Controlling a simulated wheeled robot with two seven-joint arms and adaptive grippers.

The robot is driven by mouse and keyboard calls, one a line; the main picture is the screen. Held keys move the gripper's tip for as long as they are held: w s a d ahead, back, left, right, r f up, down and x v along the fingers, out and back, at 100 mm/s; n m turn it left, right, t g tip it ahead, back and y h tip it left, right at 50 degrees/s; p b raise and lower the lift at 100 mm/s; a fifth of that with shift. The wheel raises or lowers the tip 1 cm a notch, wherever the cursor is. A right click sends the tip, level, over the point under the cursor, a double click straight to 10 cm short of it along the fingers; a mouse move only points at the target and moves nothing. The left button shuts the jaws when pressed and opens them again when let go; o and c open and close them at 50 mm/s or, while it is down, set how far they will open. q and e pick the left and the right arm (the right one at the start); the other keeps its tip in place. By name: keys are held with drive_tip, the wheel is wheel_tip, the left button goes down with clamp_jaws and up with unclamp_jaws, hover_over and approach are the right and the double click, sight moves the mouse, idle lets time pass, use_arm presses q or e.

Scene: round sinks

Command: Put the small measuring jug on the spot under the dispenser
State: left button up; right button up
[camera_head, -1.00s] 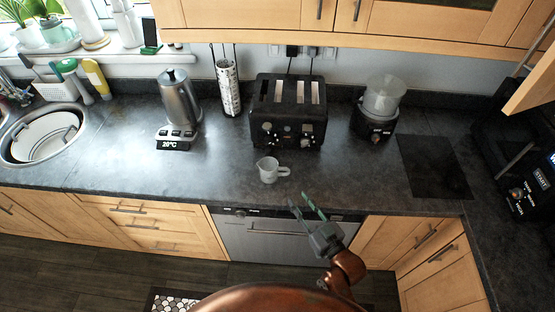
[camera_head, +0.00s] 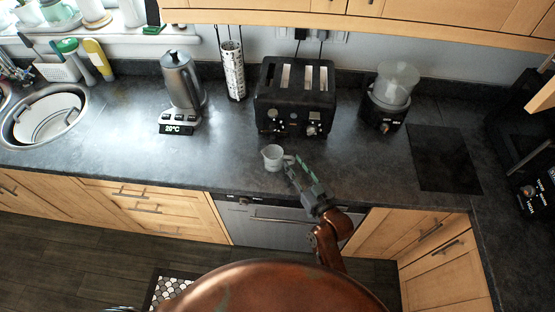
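The small measuring jug (camera_head: 272,157) is white and stands upright on the dark counter, in front of the black toaster. Its handle side faces right, toward my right gripper. My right gripper (camera_head: 291,162) is at the jug's right side, with its two thin fingers apart and their tips close to the handle. I cannot tell whether they touch it. A black machine (camera_head: 530,190) with controls stands at the right edge, partly cut off. No spot under a dispenser can be clearly made out.
A kettle (camera_head: 182,82) on its base, a perforated holder (camera_head: 232,70), the toaster (camera_head: 296,95) and a blender-like appliance (camera_head: 390,95) line the back. A flat black panel (camera_head: 443,158) lies at right. A round sink (camera_head: 45,118) is at left. The counter left of the jug is clear.

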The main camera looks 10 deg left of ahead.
use_arm(q)
drive_tip(key=shift+s, duration=0.35)
use_arm(e)
clamp_jaws()
